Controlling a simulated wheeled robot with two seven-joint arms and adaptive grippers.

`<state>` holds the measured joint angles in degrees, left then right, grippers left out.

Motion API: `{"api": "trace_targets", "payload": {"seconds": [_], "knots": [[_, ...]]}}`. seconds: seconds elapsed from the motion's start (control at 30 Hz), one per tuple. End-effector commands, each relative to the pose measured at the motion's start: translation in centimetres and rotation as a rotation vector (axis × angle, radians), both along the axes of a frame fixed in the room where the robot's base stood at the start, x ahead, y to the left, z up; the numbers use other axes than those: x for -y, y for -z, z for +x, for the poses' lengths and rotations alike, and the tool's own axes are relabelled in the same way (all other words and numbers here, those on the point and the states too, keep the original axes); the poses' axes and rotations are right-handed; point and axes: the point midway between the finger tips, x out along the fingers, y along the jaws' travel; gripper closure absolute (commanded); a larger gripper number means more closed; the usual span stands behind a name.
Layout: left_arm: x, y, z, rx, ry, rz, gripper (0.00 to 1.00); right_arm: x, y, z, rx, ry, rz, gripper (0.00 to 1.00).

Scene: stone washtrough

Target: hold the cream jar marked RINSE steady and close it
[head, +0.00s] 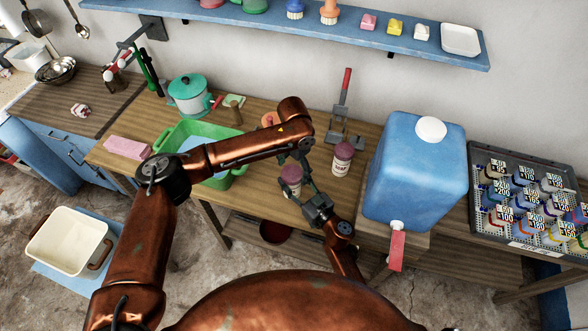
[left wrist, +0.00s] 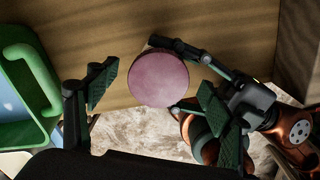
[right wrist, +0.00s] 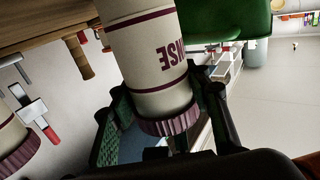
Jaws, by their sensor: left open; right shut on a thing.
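The cream jar marked RINSE (right wrist: 150,55) shows upside down in the right wrist view, with "NSE" legible. Its ridged purple lid (right wrist: 170,122) sits on its mouth; I cannot tell how tight it is. My right gripper (right wrist: 166,95) is shut around the jar's body. In the head view the jar (head: 291,184) is partly hidden by my grippers. My left gripper (head: 290,152) is above it. In the left wrist view the lid (left wrist: 160,80) lies between the open left fingers, with gaps on both sides. The jar's base is hidden.
A similar cream jar (head: 342,160) with a purple lid stands just right. A red-handled tool (head: 345,95) is behind it. A green basin (head: 235,175) lies left, partly under my left arm. A big blue container (head: 415,180) stands right.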

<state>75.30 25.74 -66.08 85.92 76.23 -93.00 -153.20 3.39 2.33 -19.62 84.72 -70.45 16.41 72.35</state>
Motion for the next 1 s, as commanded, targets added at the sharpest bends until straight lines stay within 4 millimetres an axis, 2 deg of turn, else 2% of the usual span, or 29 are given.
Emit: {"api": "trace_targets", "payload": {"seconds": [0.17, 0.27, 0.5, 0.7, 0.83, 1.0], "knots": [[0.0, -0.6, 0.0, 0.001, -0.001, 0.0, 0.26, 0.0, -0.1, 0.0, 0.001, -0.001, 0.001, 1.0], [0.0, -1.9, 0.1, 0.003, -0.001, -0.001, 0.26, 0.0, -0.1, 0.0, 0.002, -0.001, 0.001, 1.0], [0.0, -6.9, 0.1, 0.003, -0.001, -0.001, 0.26, 0.0, -0.1, 0.0, 0.002, -0.001, 0.001, 1.0], [0.1, -10.3, 0.0, 0.002, 0.0, -0.001, 0.26, 0.0, -0.1, 0.0, 0.002, -0.001, 0.001, 1.0], [0.0, -11.5, 0.0, 0.0, 0.0, 0.0, 0.26, 0.0, -0.1, 0.0, 0.002, -0.001, 0.001, 1.0], [0.0, -12.0, 0.0, -0.001, 0.0, 0.001, 0.26, 0.0, -0.1, 0.0, 0.002, -0.001, 0.001, 1.0]]}}
